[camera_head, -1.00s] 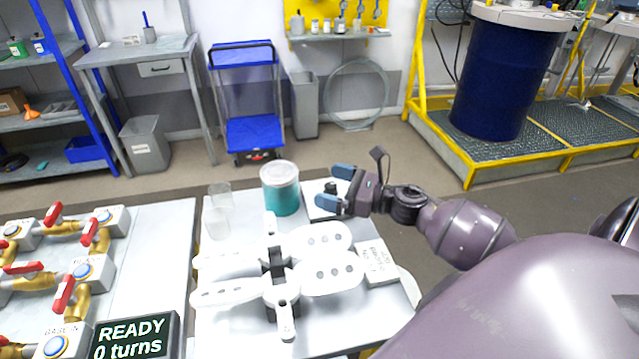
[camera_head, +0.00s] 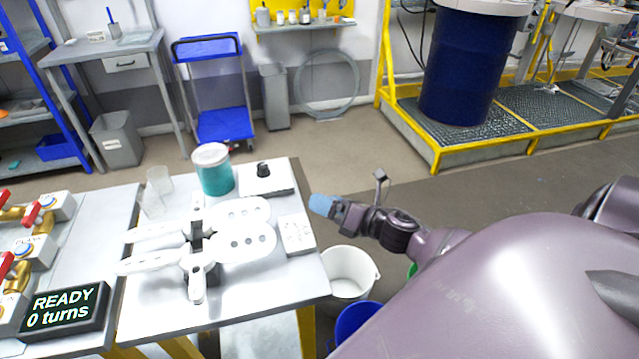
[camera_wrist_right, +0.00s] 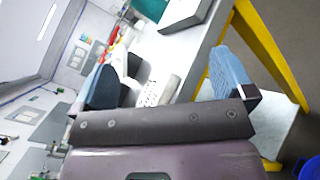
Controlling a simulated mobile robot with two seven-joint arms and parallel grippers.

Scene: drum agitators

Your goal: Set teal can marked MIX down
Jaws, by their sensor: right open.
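The teal can (camera_head: 214,170) with a pale lid stands upright at the back of the white table (camera_head: 262,305) in the head view. Its MIX marking cannot be read from here. My right gripper (camera_head: 322,205) is off the table's right edge, apart from the can and empty. In the right wrist view its two blue fingertips (camera_wrist_right: 165,85) are spread wide with nothing held between them. A bit of teal shows at the top of that view. My left gripper is not in view.
White paddle-shaped agitators (camera_head: 240,235) fill the table's middle. Two clear cups (camera_head: 158,182) stand left of the can. A white box with a black knob (camera_head: 264,180) is right of it. A white bucket (camera_head: 350,272) and a blue bucket (camera_head: 357,322) stand on the floor.

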